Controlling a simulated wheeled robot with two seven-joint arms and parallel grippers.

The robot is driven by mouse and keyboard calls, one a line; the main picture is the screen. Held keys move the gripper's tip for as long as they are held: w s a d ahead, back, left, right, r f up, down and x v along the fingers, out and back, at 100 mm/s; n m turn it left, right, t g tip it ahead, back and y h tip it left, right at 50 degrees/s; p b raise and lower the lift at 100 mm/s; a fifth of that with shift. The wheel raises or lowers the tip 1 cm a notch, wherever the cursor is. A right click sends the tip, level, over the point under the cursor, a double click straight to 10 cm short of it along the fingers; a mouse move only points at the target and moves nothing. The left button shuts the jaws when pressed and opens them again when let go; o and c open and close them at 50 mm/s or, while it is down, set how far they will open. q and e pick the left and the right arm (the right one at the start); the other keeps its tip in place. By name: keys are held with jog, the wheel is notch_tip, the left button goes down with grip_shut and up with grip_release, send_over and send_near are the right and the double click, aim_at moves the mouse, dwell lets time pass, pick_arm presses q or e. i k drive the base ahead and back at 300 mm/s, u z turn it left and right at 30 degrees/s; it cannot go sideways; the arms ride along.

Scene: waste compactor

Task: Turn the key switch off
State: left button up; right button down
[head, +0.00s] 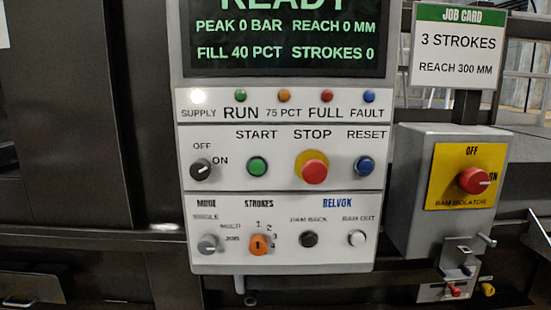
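A small black rotary switch (201,171) with OFF above it and ON to its upper right sits at the left of the white control panel (278,185). Its pale pointer mark appears to lean toward ON, though it is small. The word "key" is not readable beside it, and no separate key can be made out. The white SUPPLY lamp (197,96) above it is bright. Neither of my grippers is in view.
Beside the switch are a green START button (257,167), a red STOP button (314,171) and a blue RESET button (364,166). Below are a grey MODE knob (208,244) and an orange STROKES knob (259,244). A grey isolator box (411,190) protrudes at right.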

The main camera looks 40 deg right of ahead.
aim_at(200, 170)
jog(key=z, duration=3.55)
jog(key=k, duration=1.2)
jog(key=u, duration=1.7)
